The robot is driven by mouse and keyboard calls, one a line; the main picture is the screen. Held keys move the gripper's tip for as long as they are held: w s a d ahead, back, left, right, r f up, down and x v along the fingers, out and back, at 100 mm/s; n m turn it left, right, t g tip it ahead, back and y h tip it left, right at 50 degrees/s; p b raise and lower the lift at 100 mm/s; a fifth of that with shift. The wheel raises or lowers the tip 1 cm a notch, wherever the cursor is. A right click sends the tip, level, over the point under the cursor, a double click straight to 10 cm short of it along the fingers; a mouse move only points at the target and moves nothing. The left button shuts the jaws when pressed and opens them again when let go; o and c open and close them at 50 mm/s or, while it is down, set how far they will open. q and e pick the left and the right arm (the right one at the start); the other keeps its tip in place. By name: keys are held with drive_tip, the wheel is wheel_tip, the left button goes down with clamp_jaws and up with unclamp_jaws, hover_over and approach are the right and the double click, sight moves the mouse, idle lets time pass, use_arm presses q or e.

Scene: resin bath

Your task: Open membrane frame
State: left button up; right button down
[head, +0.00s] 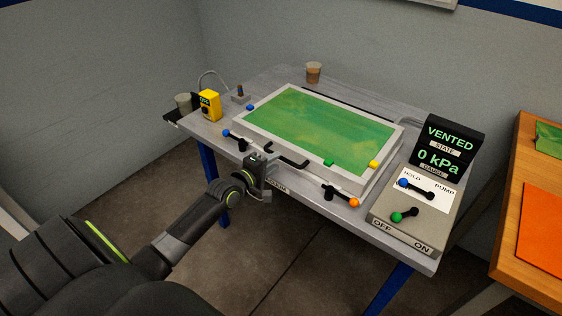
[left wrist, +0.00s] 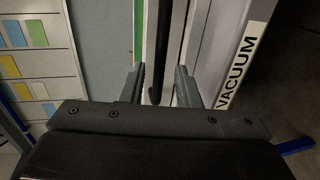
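The membrane frame (head: 385,158) is a pale frame around a green sheet (head: 315,125), lying flat on the grey table. A black handle (head: 290,160) runs along its front edge; it shows as a dark bar in the left wrist view (left wrist: 166,45). My left gripper (head: 264,163) is at the handle's left part. In the left wrist view my left gripper's fingers (left wrist: 160,88) are apart, with the bar between them and gaps on both sides. A blue-knobbed lever (head: 227,133) and an orange-knobbed lever (head: 353,203) are on the front edge. My right gripper is not in view.
A control box (head: 415,215) with blue- and green-knobbed levers stands right; its display (head: 448,148) reads VENTED, 0 kPa. A wooden table (head: 525,185) is far right.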

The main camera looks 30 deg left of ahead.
sight(281, 158)
use_arm(q)
drive_tip(key=shift+b+x, duration=0.45)
drive_tip(key=shift+x, duration=1.8)
clamp_jaws()
